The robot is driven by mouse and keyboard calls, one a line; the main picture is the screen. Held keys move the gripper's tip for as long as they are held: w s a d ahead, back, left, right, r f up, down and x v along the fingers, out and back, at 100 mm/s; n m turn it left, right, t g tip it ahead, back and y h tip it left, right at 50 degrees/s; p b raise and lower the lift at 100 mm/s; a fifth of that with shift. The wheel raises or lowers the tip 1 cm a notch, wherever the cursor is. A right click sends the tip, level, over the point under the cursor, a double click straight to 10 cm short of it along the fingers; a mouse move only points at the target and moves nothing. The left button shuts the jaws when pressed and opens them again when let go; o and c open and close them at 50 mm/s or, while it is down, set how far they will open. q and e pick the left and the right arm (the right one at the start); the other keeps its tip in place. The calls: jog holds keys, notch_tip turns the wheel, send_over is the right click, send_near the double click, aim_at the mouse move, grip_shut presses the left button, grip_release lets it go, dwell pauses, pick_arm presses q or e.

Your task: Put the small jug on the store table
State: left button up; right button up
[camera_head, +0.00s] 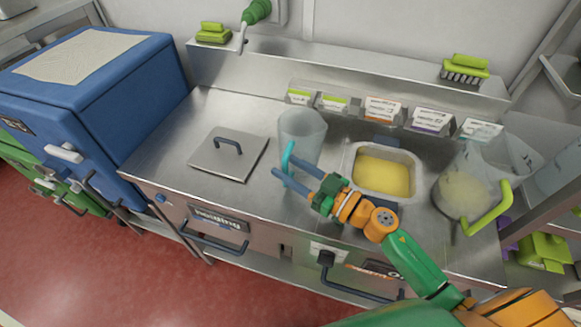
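The small jug (307,128), clear with a teal handle (288,157), stands upright on the steel counter (172,148), left of a tub of yellow contents. My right gripper (286,167) reaches in from the lower right with its blue fingers apart. The jug's handle shows between or just behind the fingertips; I cannot tell whether they touch it. My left gripper is not in view. I cannot tell which surface is the store table.
The yellow-filled tub (384,147) and a larger jug (462,190) with a lime handle stand right of the small jug. A square lid (205,165) lies left. Label cards (383,110) line the back. A blue cabinet (150,90) borders the counter's left.

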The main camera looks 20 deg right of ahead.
jog(key=shift+r, duration=0.1)
jog(key=b+v, duration=0.2)
jog(key=v, duration=1)
jog(key=shift+r, duration=0.45)
